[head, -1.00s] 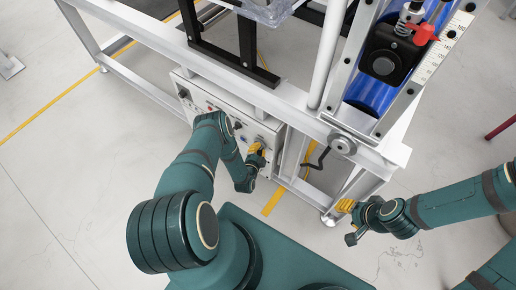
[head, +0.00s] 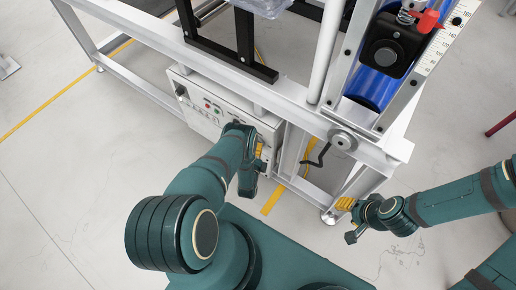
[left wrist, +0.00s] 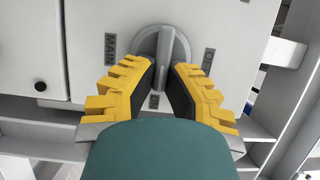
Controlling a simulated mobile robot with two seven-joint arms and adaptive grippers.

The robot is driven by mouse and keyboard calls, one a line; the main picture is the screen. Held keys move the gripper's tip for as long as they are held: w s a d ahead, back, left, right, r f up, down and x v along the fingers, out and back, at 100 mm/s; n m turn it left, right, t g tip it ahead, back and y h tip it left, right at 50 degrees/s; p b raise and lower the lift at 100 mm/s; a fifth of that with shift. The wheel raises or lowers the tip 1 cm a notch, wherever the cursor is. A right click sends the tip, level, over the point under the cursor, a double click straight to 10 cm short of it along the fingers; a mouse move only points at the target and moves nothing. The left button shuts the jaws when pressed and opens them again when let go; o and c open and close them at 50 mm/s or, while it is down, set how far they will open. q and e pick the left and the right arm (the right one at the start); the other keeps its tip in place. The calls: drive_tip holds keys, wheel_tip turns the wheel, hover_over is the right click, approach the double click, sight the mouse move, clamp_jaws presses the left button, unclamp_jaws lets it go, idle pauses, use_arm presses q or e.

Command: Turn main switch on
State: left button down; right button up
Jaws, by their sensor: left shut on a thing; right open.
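The main switch (left wrist: 160,55) is a grey round knob with a raised handle, on the pale control panel (head: 200,110) of the machine. In the left wrist view the handle stands nearly upright in the picture, with a label reading MAIN on its left. My left gripper (left wrist: 161,72) has its yellow fingers on either side of the handle and is shut on it. In the head view the left gripper (head: 259,154) is at the panel's right part, and my arm hides the switch. My right gripper (head: 346,204) is open and empty, over the floor right of the frame.
The machine's white frame (head: 300,110) passes above the panel, and a black crank handle (head: 318,158) hangs to the right. Open floor (head: 70,220) lies at left.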

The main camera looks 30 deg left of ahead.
sight(260, 128)
idle(0.4)
use_arm(q)
drive_tip(key=c, duration=1)
unclamp_jaws()
drive_tip(key=o, duration=0.4)
wheel_tip(260, 128, up, 9)
drive_tip(key=shift+w+a+f, duration=0.1)
drive_tip(key=shift+w, duration=0.05)
drive_tip(key=shift+r, duration=0.65)
drive_tip(key=c, duration=0.4)
drive_tip(key=shift+r, duration=0.1)
drive_tip(key=shift+o, duration=0.2)
